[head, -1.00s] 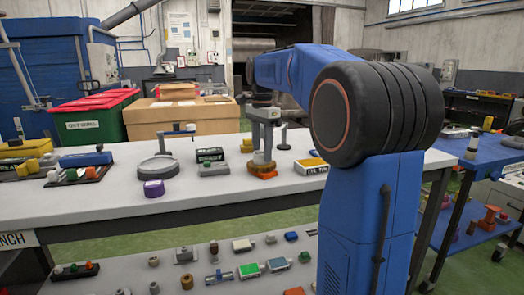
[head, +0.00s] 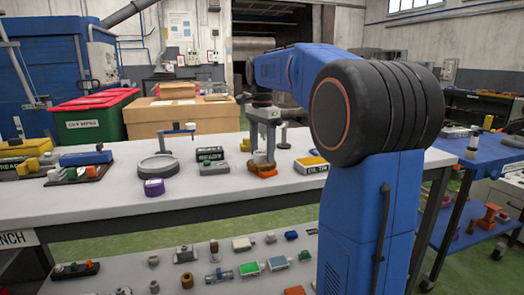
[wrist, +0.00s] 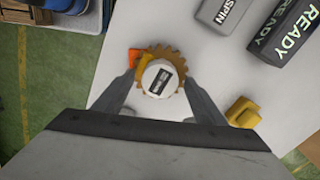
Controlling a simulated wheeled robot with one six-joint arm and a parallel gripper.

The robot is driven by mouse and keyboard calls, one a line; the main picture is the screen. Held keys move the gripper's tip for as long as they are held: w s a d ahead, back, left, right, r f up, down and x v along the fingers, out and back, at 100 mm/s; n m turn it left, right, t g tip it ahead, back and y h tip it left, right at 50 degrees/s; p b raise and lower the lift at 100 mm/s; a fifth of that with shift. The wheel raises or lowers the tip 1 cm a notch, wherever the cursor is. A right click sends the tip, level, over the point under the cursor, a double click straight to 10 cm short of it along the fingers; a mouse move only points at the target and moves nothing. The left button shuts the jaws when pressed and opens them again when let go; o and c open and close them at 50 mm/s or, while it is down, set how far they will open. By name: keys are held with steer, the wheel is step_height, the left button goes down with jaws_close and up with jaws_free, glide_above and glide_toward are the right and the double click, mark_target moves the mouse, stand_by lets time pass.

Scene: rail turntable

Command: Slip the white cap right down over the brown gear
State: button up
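The white cap (wrist: 160,80), round with a dark label on top, sits over the middle of the brown gear (wrist: 154,53) in the wrist view. The gear's teeth show around the cap's far side. In the head view the pale cap (head: 260,157) stands on the orange-brown gear and base, below my gripper (head: 263,146). How far down the cap sits is hard to tell.
A yellow block (wrist: 243,112) lies close right of my gripper in the wrist view. A dark READY block (wrist: 287,32) and a grey SPIN block (wrist: 225,12) lie beyond. A purple-banded roll (head: 154,187) and round grey stand (head: 158,167) are to the left.

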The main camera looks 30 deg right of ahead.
steer(key=shift+r, duration=0.1)
step_height(320, 180, up, 17)
steer(key=s+a+f+n+t, duration=0.2)
steer(key=s+a+f+n, duration=0.75)
steer(key=s+f, duration=0.4)
steer(key=s+a+f+n+t, duration=0.1)
steer(key=s+a+f+n, duration=0.2)
steer(key=s+f, duration=0.5)
steer(key=s+a+f+n+t, duration=0.1)
steer(key=s+a+f+n, duration=0.2)
steer(key=f, duration=1.2)
steer(key=s+n, duration=0.2)
steer(key=s, duration=0.3)
steer(key=shift+s+a+t, duration=0.25)
steer(key=shift+s+t, duration=0.1)
steer(key=shift+t, duration=0.05)
